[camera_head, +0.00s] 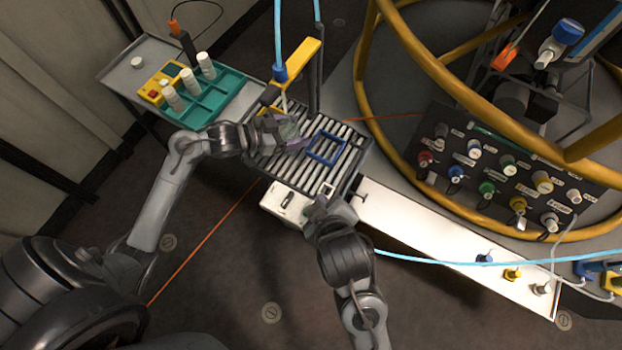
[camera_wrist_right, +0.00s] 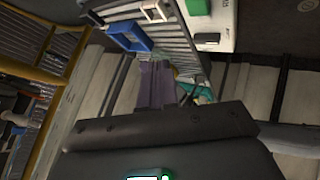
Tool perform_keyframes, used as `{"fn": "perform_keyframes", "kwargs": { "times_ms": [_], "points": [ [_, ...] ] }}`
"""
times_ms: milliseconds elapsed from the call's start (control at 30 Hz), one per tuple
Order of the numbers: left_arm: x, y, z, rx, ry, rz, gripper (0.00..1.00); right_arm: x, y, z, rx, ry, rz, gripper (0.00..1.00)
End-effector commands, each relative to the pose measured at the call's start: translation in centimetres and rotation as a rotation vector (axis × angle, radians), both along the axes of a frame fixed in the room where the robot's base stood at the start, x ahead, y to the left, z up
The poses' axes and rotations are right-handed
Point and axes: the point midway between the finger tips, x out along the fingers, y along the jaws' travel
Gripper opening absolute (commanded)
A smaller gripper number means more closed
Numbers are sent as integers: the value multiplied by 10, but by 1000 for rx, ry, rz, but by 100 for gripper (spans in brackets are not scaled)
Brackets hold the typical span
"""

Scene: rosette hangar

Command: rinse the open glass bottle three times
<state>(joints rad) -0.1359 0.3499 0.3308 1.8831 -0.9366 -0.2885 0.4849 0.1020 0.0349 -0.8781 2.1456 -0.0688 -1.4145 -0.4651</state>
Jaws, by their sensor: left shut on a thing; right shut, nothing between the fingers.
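My left gripper (camera_head: 277,122) is over the left part of the slatted drain grate (camera_head: 345,160), under the blue nozzle (camera_head: 280,73) of the yellow spout arm (camera_head: 302,58). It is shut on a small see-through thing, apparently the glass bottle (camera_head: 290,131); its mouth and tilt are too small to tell. My right gripper (camera_head: 322,205) is shut and empty at the near edge of the grate, beside a white box (camera_head: 284,203). The right wrist view shows the grate, a blue square frame (camera_wrist_right: 128,37) and the white box with a green button (camera_wrist_right: 196,7).
A teal rack (camera_head: 215,98) with several white-capped bottles stands on a grey tray at the upper left. The blue frame (camera_head: 326,148) lies on the grate. Yellow rails (camera_head: 420,55) and a connector panel (camera_head: 500,170) stand at the right. A white shelf (camera_head: 440,235) extends rightward.

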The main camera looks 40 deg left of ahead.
Motion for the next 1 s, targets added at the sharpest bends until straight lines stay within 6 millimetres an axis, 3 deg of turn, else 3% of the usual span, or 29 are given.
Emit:
{"fn": "perform_keyframes", "kwargs": {
  "times_ms": [100,233,700,1000],
  "points": [
    [0,0,1,0,-1,0,37,-3,17,6,-23,-51,69,0],
    [0,0,1,0,-1,0,37,-6,25,8,-38,-76,106,0],
    [0,0,1,-1,-1,0,37,-7,27,6,-41,-79,112,0],
    [0,0,1,-1,-1,0,37,-7,26,-18,-43,-77,111,0]
  ]
}}
